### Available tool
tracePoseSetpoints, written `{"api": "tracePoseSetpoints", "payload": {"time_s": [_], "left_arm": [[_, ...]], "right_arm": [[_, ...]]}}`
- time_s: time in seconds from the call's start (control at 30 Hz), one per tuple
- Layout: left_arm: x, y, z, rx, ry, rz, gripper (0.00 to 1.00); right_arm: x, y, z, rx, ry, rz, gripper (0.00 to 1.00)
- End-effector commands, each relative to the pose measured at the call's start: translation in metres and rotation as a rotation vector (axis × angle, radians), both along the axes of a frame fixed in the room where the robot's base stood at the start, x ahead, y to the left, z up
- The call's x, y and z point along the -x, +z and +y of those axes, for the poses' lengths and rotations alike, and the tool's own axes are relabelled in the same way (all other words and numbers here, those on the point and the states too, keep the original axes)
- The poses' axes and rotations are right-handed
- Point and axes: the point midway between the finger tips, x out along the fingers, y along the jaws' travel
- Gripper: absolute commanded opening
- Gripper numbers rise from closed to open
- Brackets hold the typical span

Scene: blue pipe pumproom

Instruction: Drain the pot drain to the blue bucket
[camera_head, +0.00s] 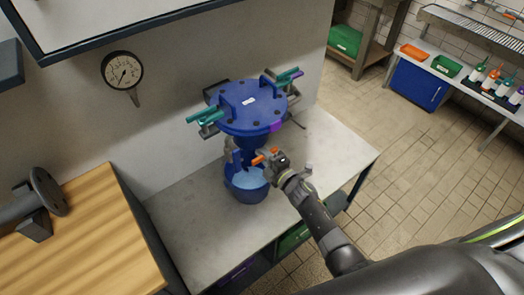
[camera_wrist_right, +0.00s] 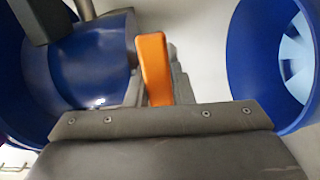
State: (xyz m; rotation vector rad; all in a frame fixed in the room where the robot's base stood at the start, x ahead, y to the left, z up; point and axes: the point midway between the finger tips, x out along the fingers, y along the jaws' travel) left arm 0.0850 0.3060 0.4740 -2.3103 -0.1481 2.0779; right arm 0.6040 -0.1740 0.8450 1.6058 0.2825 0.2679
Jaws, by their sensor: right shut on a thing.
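The blue pot (camera_head: 250,108), with a round bolted lid and teal and purple clamp handles, stands against the wall at the back of the table. The blue bucket (camera_head: 246,187) is below its lower end on the table. A pale blue surface shows inside the bucket, which is also at the right of the right wrist view (camera_wrist_right: 238,62). My right gripper (camera_head: 271,158) is shut on the orange drain handle (camera_wrist_right: 153,66), beside the pot's lower part and above the bucket's right side. The drain outlet is mostly hidden. My left gripper is not in view.
The grey table (camera_head: 195,225) has bare surface left and right of the bucket. A wooden counter (camera_head: 85,245) with a grey flanged pipe (camera_head: 45,195) is at the left. A pressure gauge (camera_head: 122,71) hangs on the wall. Open tiled floor (camera_head: 420,150) lies to the right.

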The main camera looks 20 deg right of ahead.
Motion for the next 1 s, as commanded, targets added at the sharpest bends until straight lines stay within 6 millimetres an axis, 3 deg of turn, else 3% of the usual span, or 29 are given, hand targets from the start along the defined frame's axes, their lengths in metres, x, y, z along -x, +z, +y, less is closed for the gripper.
{"api": "tracePoseSetpoints", "payload": {"time_s": [0.3,0.83,0.87,1.0], "left_arm": [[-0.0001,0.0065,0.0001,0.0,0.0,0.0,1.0],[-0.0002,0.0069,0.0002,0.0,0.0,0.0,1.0],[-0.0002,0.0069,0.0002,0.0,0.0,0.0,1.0],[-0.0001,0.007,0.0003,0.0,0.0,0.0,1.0]], "right_arm": [[0.0005,-0.0008,-0.0003,-0.113,-0.001,0.043,0.0],[0.0006,-0.0013,-0.0002,-0.132,-0.002,0.05,0.01],[0.0006,-0.0013,-0.0002,-0.132,-0.001,0.05,0.28],[0.0004,-0.0008,-0.0001,-0.131,-0.001,0.049,0.44]]}}
